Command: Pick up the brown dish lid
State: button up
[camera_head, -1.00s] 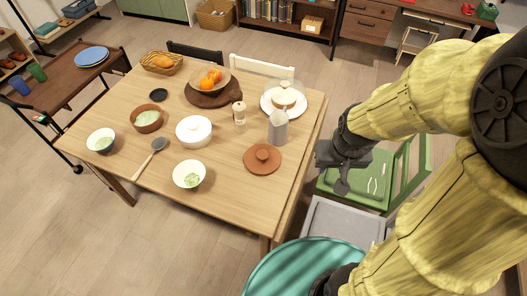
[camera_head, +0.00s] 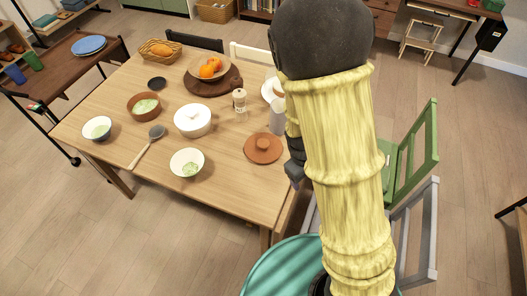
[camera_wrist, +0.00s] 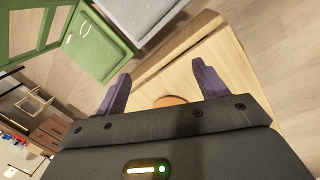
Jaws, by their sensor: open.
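The brown dish lid (camera_head: 263,149) is a round disc with a knob. It lies flat on the wooden table near the right edge. In the wrist view only part of the lid (camera_wrist: 171,101) shows, beyond the gripper body and between the fingers. My gripper (camera_wrist: 162,85) has its two dark purple fingers apart with nothing between them held. In the head view my gripper (camera_head: 294,172) shows only partly beside my yellow-sleeved arm, to the right of the lid and apart from it.
The wooden table (camera_head: 225,195) also bears a white lidded pot (camera_head: 193,121), a pepper mill (camera_head: 240,101), a grey pitcher (camera_head: 277,117) and several bowls. A green chair (camera_head: 410,160) and a grey chair (camera_head: 428,225) stand at the right. The table's front right corner is clear.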

jog(key=w+a+f+n+t+h+b, duration=0.2)
jog(key=f+n, duration=0.4)
jog(key=w+a+f+n+t+h+b, duration=0.2)
jog(key=w+f+n+b, duration=0.1)
jog(key=f+n, duration=0.25)
jog(key=w+a+n+t, duration=0.1)
jog(key=n, duration=0.1)
jog(key=w+a+f+n+t+b, duration=0.1)
jog(key=a+n, duration=0.1)
jog(key=w+a+n+t+b, duration=0.1)
jog(key=a+n, duration=0.1)
jog(key=shift+w+a+f+t+h, duration=0.1)
jog(key=shift+a+f+t+h, duration=0.2)
jog(key=shift+f+t, duration=0.1)
jog(key=a+r+n+t+y+b, duration=0.2)
jog(key=a+n+t, duration=0.2)
jog(key=a, duration=0.5)
jog(key=shift+w+n, duration=0.35)
jog(key=shift+n, duration=0.9)
jog(key=shift+a, duration=0.1)
send_near(262, 144)
jog(key=p+x, duration=0.1)
jog(key=x, duration=0.4)
jog(key=shift+w+f, duration=0.1)
jog(key=shift+w, duration=0.15)
